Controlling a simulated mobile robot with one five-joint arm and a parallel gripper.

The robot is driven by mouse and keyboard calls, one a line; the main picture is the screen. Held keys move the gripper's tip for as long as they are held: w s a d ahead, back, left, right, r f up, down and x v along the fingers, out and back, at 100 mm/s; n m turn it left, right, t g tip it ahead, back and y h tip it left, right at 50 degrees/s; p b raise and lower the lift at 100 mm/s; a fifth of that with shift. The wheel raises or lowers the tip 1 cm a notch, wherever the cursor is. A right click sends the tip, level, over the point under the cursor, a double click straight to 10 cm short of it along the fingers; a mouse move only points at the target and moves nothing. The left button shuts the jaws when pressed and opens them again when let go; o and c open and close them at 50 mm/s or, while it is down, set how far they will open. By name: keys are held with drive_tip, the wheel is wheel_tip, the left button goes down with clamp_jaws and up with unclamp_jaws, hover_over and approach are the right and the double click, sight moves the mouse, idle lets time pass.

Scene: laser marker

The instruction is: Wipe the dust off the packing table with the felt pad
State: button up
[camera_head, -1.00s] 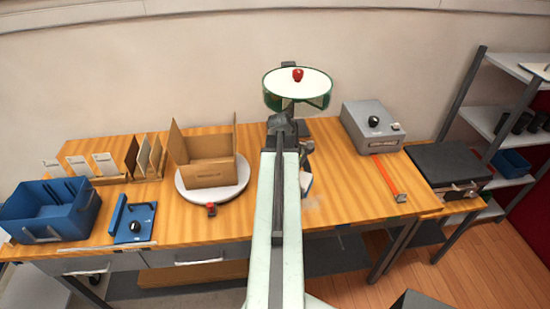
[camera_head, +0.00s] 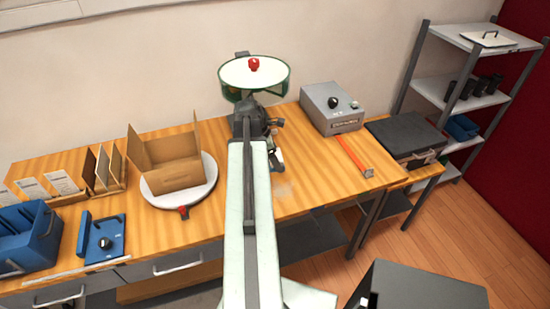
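The wooden packing table (camera_head: 325,175) runs along the wall. A faint pale smudge (camera_head: 284,190), perhaps dust, lies on it just right of my arm. My arm reaches out over the table from the bottom of the view. My gripper (camera_head: 276,152) is at its far end, low over the table and mostly hidden behind the arm. Only dark and whitish parts show on its right side, so its opening and anything in it cannot be made out. I cannot pick out the felt pad for certain.
A round white-topped stand (camera_head: 240,75) with a red knob rises behind my arm. A turntable (camera_head: 203,193) with an open carton (camera_head: 175,175), blue bin (camera_head: 20,245) and blue fixture (camera_head: 103,240) are left. A grey box (camera_head: 333,108) and orange-red bar (camera_head: 352,153) are right.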

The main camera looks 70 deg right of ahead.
sight(288, 184)
drive_tip(key=shift+f+b, duration=2.8)
drive_tip(key=shift+f, duration=0.15)
drive_tip(key=shift+s+f+b, duration=0.1)
drive_tip(key=shift+f+b, duration=0.9)
drive_tip(key=shift+a, duration=0.1)
drive_tip(key=shift+s+a+r, duration=0.15)
drive_tip(key=shift+s+a, duration=1.1)
drive_tip(key=shift+a, duration=0.3)
drive_tip(key=shift+s+d, duration=0.55)
drive_tip(key=shift+s, duration=0.1)
drive_tip(key=shift+w+d, duration=1.25)
drive_tip(key=shift+d, duration=0.35)
drive_tip(key=shift+w+d, duration=1.3)
drive_tip(key=shift+d, duration=0.25)
drive_tip(key=shift+w+d, duration=1.25)
drive_tip(key=shift+d, duration=0.35)
